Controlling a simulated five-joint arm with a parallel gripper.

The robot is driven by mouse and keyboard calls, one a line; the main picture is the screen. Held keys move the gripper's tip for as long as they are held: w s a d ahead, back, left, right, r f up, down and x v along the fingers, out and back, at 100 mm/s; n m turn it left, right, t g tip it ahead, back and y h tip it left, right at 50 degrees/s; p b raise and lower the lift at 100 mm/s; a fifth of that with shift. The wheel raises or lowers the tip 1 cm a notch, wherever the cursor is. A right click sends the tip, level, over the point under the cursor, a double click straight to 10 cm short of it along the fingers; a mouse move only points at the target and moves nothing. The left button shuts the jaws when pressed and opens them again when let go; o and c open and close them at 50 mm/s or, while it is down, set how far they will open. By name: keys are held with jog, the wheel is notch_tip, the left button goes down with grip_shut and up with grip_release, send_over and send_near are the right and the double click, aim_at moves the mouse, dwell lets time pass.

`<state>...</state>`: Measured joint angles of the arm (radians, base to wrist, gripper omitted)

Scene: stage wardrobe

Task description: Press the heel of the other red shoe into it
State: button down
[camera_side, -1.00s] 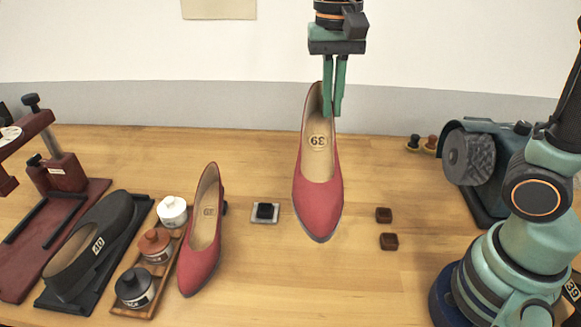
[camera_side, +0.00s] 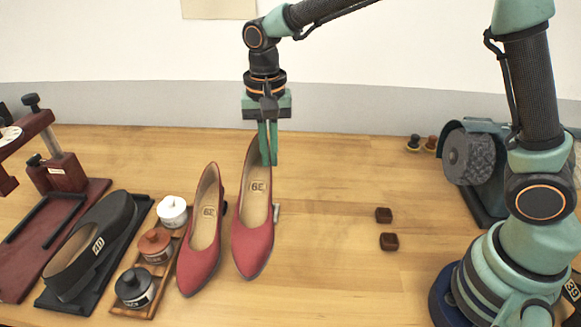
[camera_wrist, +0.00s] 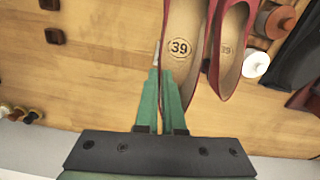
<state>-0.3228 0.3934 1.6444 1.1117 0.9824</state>
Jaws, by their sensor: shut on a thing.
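My gripper (camera_side: 268,160) is shut on the back rim of a red shoe (camera_side: 252,247), upright with its toe toward the front. In the wrist view, my fingers (camera_wrist: 166,75) meet the back of this shoe (camera_wrist: 196,25), marked 39 inside. A small pad on a grey metal plate (camera_side: 277,212) is mostly hidden behind the held shoe; only its right edge shows. The heel is hidden, so I cannot tell whether it touches the pad. The second red shoe (camera_side: 199,262) stands close on the left; it also shows in the wrist view (camera_wrist: 232,50).
A rack with white, brown and black jars (camera_side: 155,245) stands left of the shoes. Further left are a black shoe (camera_side: 85,250) and a dark red press (camera_side: 60,172). Two brown blocks (camera_side: 388,241) lie right, before a grinding wheel (camera_side: 468,156). The table between is clear.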

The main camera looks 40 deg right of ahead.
aim_at(270, 172)
jog(key=shift+f, duration=2.85)
jog(key=shift+s+f, duration=0.1)
jog(key=shift+f, duration=1.25)
dwell(2.0)
jog(key=shift+r, duration=0.15)
jog(key=shift+r, duration=1.75)
